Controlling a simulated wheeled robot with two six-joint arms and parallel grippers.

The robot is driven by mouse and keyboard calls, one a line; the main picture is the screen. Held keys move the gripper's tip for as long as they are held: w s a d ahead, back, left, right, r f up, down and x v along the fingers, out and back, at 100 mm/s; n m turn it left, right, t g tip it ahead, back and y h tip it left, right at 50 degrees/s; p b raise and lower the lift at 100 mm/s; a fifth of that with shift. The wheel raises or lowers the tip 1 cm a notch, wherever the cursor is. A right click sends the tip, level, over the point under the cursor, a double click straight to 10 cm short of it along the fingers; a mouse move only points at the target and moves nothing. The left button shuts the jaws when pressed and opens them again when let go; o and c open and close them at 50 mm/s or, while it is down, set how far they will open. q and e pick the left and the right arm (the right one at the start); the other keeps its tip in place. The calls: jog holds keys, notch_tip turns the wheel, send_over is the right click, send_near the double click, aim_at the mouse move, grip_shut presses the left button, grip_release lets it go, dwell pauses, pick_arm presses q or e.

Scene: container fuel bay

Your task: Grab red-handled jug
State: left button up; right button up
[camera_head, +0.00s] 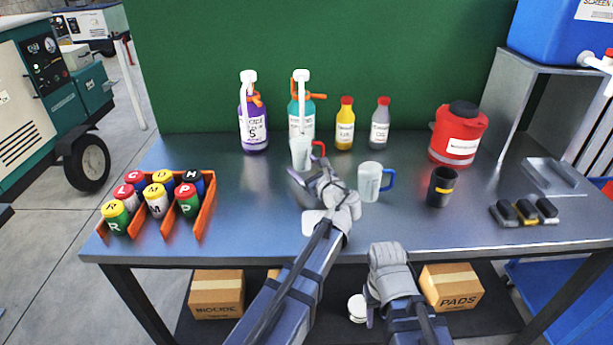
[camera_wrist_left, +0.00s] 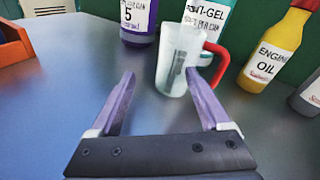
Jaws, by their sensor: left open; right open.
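The red-handled jug (camera_head: 300,153) is a translucent whitish cup standing upright on the metal table, its red handle on the right. My left gripper (camera_head: 313,174) is open and empty just in front of it. In the left wrist view the jug (camera_wrist_left: 176,62) stands around the tips of the open left gripper (camera_wrist_left: 160,76), nearer the right finger, which overlaps its right side below the handle. I cannot tell whether they touch. My right gripper (camera_head: 372,300) is low at the table's front edge, mostly hidden by its wrist, with nothing seen in it.
A blue-handled jug (camera_head: 369,182) and a dark cup (camera_head: 441,187) stand to the right. Behind are a purple bottle (camera_head: 253,125), a teal bottle (camera_head: 309,115), a yellow bottle (camera_head: 345,125) and a grey bottle (camera_head: 380,127). An orange rack (camera_head: 207,213) is left.

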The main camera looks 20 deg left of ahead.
aim_at(299, 149)
pick_arm(q)
jog(key=shift+w+d+f+m+t+b, duration=0.1)
jog(key=shift+w+f+m+t+b, duration=0.15)
jog(key=shift+w+m+b, duration=0.3)
jog(key=shift+w+d+f+m+t+b, duration=0.1)
jog(key=shift+w+f+m+t+b, duration=0.2)
jog(key=shift+m, duration=0.35)
jog(key=shift+w+r+m+t+b, duration=0.2)
jog(key=shift+w+m+t+b, duration=0.15)
jog(key=shift+m, duration=0.35)
jog(key=shift+x, duration=3.95)
jog(key=shift+w+d+r, duration=0.1)
jog(key=shift+d, duration=0.1)
grip_shut()
pick_arm(e)
notch_tip(299, 149, down, 3)
jog(key=shift+f, duration=0.1)
pick_arm(q)
jog(key=shift+r+p, duration=0.2)
jog(key=shift+p, duration=0.2)
